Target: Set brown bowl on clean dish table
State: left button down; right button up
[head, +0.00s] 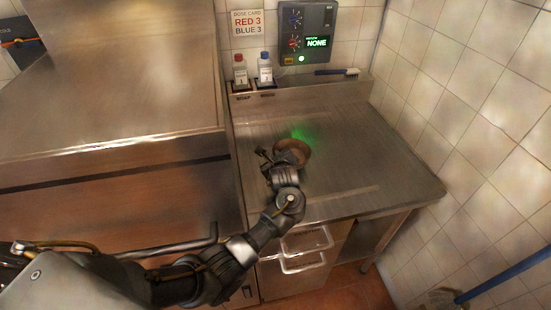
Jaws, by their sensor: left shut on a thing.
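The brown bowl (304,147) is at the end of my left arm, over the steel dish table (370,150). My left gripper (283,155) is shut on the bowl's near left side and partly hides it. I cannot tell whether the bowl touches the table top or hangs just above it. A green glow lies on the table just behind the bowl. My right gripper is not in view.
A control panel (306,33) hangs above. A steel hood-like unit (120,80) stands at left. The table's right side is clear.

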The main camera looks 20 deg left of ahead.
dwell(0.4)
pick_arm(q)
jog(key=shift+f, duration=0.4)
jog(key=c, duration=1.5)
grip_release()
jog(key=shift+f, duration=0.1)
jog(key=p+v, duration=0.2)
jog(key=v, duration=0.9)
jog(key=shift+a, duration=0.1)
